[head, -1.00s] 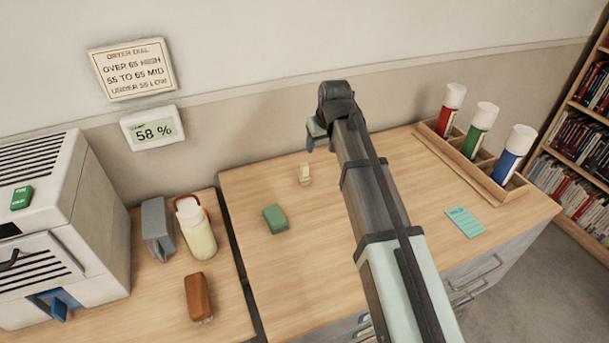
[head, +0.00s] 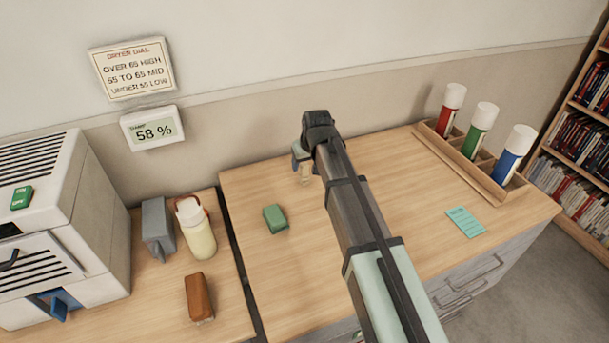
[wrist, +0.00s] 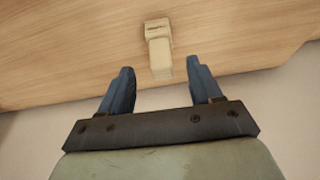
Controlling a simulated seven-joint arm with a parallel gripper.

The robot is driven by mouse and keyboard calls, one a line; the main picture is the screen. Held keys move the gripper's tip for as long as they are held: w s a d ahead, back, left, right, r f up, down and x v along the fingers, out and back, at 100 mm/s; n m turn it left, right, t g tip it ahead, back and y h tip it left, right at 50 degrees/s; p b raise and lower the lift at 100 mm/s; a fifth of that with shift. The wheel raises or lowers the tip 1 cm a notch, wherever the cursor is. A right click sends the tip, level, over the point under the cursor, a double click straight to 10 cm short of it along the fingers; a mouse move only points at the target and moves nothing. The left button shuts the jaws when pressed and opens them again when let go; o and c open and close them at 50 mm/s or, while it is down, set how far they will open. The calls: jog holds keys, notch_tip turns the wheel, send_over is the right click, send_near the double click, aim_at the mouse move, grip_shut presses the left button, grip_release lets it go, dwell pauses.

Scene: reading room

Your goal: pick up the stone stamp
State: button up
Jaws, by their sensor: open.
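The stone stamp (head: 305,176) is a small cream block standing on the wooden desk (head: 285,262), near its back edge. In the head view my arm's end partly covers its top.
A green block (head: 275,219) lies on the desk in front of the stamp. A wooden rack (head: 467,163) with red, green and blue tubes stands at the right back. A teal card (head: 465,222) lies nearby. A bottle (head: 199,232), grey object (head: 157,229) and brown block (head: 199,298) stand left.

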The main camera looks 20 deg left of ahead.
aim_at(304, 171)
jog(key=shift+s+x, duration=0.15)
jog(key=shift+x, duration=1.15)
jog(key=shift+s+x, duration=0.15)
jog(key=shift+x, duration=1.15)
jog(key=shift+d+f, duration=0.1)
jog(key=shift+c, duration=0.2)
grip_shut()
